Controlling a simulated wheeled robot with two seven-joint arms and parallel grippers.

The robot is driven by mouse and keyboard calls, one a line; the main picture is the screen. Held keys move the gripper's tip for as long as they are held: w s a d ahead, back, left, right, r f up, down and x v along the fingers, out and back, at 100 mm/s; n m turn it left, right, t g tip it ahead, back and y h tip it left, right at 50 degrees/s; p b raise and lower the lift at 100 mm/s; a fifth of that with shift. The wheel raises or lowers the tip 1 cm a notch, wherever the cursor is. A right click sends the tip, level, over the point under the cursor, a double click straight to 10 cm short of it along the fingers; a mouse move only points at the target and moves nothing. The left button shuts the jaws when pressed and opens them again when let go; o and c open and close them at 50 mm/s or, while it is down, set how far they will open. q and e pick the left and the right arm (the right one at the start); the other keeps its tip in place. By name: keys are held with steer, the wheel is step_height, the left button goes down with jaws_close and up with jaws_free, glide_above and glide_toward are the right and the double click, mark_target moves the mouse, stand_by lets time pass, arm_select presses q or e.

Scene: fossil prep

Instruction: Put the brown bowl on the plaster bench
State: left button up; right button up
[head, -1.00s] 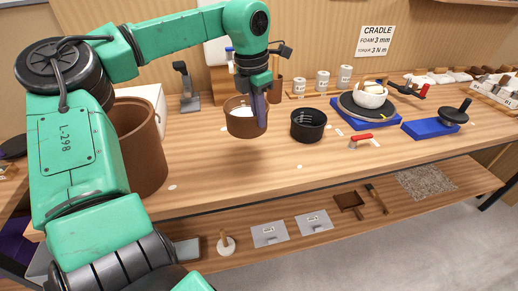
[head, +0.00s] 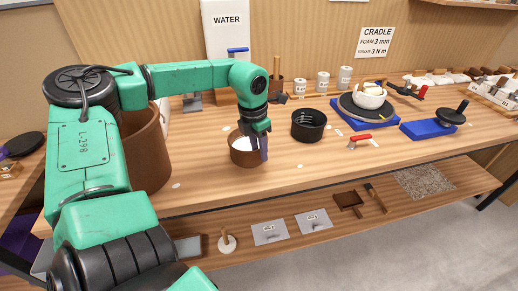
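The brown bowl (head: 240,157), with something white inside, appears to rest upright on the plaster bench (head: 320,168), left of the black basket. My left gripper (head: 261,149) points down at the bowl's right rim, with its fingers overlapping that side. One finger shows in front of the bowl's wall. Whether the fingers still pinch the rim or have parted from it cannot be told. My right gripper is not in view.
A black ribbed basket (head: 308,126) stands just right of the bowl. A large brown bin (head: 146,150) is to the left, partly behind my arm. A white water container (head: 224,50) stands at the back. The bench front between bowl and edge is clear.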

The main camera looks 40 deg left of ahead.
arm_select(q)
steer(key=shift+r, duration=0.15)
steer(key=shift+r, duration=0.25)
step_height(320, 180, up, 12)
steer(key=s+b, duration=0.1)
steer(key=shift+s+a+f, duration=0.15)
steer(key=shift+s+f, duration=0.05)
steer(key=shift+f, duration=0.05)
